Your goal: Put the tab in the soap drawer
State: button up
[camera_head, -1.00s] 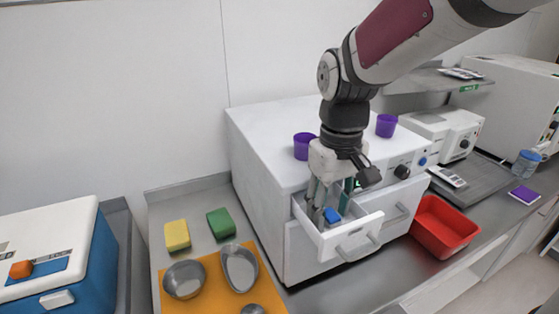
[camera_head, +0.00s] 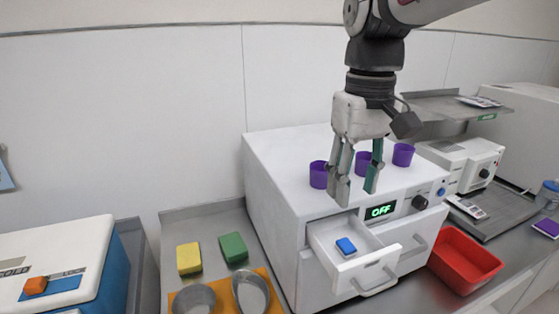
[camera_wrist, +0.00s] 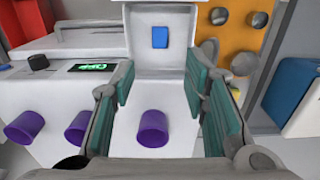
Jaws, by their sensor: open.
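A blue tab (camera_head: 346,246) with a pale edge lies inside the open soap drawer (camera_head: 366,273) of the white machine. It also shows in the wrist view (camera_wrist: 160,37), lying flat on the floor of the drawer (camera_wrist: 135,66). My gripper (camera_head: 356,192) is open and empty, above and behind the drawer near the front edge of the machine's top. In the wrist view its fingers (camera_wrist: 160,92) stand wide apart, with nothing between them touching.
Purple cups (camera_head: 318,175) stand on the white machine's top (camera_head: 285,165), close to my fingers. A red bin (camera_head: 465,262) is right of the drawer; yellow (camera_head: 189,258) and green (camera_head: 233,247) sponges and metal bowls lie left.

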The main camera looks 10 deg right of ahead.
jog(key=s+f+m+t, duration=0.2)
jog(key=s+f+t, duration=0.2)
jog(key=s, duration=0.7)
jog(key=shift+s+t, duration=0.2)
jog(key=shift+t, duration=0.4)
jog(key=shift+d, duration=0.15)
jog(key=shift+c, duration=0.2)
